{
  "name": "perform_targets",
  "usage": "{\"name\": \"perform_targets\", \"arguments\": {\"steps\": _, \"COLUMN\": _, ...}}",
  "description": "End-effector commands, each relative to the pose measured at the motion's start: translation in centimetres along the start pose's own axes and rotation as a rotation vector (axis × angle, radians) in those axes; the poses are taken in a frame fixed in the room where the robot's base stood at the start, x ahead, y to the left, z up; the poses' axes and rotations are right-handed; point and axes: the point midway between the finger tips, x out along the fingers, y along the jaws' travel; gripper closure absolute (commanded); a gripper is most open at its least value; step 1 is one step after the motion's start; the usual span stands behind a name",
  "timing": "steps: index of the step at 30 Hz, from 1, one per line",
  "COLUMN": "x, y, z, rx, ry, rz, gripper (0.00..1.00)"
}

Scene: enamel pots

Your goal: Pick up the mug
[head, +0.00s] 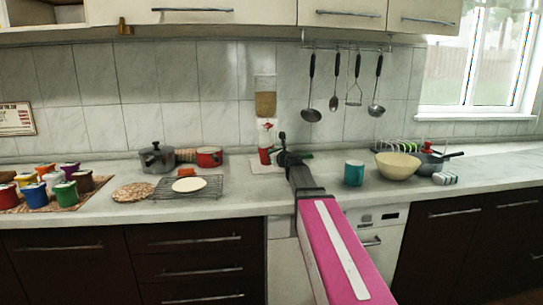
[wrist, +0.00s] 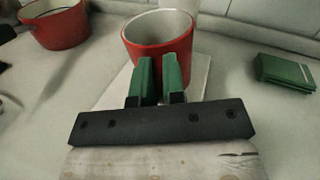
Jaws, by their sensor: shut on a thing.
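The red mug (wrist: 178,50) with a pale inside stands upright in the wrist view, its opening facing up. My gripper (wrist: 158,68) has two green fingers close together against the near side of the mug. They are shut on it, and they hide what part lies between them, so I cannot tell whether it is the handle or the wall. In the head view a small part of the red mug (head: 265,156) shows to the left of my gripper (head: 281,157), at the back of the counter. A teal mug (head: 354,173) stands apart to the right.
A red pot (wrist: 57,27) is left of the mug. A green block (wrist: 285,70) lies to the right. In the head view, a grey pot (head: 157,158) and wire rack (head: 164,191) are left; a cream bowl (head: 398,165) is right. Colourful pots (head: 66,193) stand far left.

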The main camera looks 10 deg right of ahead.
Motion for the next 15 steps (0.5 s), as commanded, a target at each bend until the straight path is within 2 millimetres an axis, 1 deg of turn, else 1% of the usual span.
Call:
{"name": "perform_targets", "arguments": {"steps": 5, "x": 0.0, "y": -0.4, "z": 1.6, "rx": 0.000, "ry": -0.002, "rz": -0.001, "gripper": 1.00}}
{"name": "perform_targets", "arguments": {"steps": 8, "x": 0.0, "y": -0.6, "z": 3.0, "rx": 0.000, "ry": -0.003, "rz": -0.001, "gripper": 1.00}}
{"name": "perform_targets", "arguments": {"steps": 9, "x": -0.6, "y": -0.6, "z": 3.2, "rx": 0.001, "ry": -0.002, "rz": -0.001, "gripper": 1.00}}
{"name": "perform_targets", "arguments": {"steps": 14, "x": -4.8, "y": -0.4, "z": 3.0, "rx": 0.003, "ry": -0.002, "rz": -0.003, "gripper": 1.00}}
{"name": "perform_targets", "arguments": {"steps": 15, "x": -5.9, "y": -0.4, "z": 3.0, "rx": 0.003, "ry": -0.002, "rz": -0.003, "gripper": 1.00}}
